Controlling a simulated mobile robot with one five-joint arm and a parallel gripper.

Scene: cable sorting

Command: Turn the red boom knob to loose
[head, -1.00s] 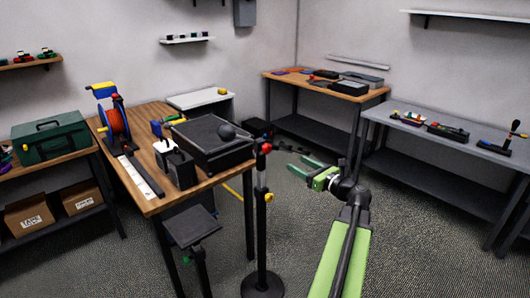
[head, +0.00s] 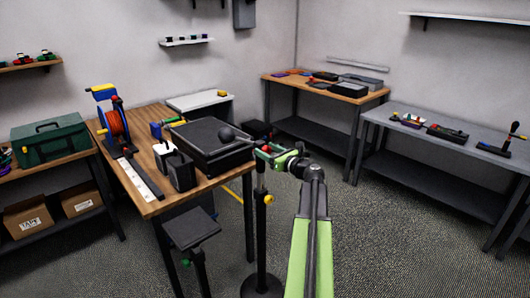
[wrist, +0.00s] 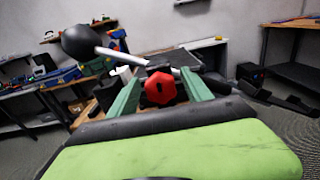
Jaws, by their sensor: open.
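The red boom knob (wrist: 160,88) shows in the wrist view between the two green fingers of my gripper (wrist: 160,98), which is open around it. I cannot tell whether either finger touches the knob. In the head view my gripper (head: 268,153) is at the top of the stand, by the boom, and the knob there is mostly hidden by the fingers. The boom's pale rod (wrist: 125,55) runs behind the knob and ends in a black ball-shaped head (wrist: 82,42) at upper left, which also shows in the head view (head: 226,134).
The black stand post (head: 261,225) carries a yellow knob (head: 269,199) lower down. A wooden table (head: 133,189) with a cable reel (head: 117,124) and a black box (head: 211,144) is close on the left. Floor is open to the right.

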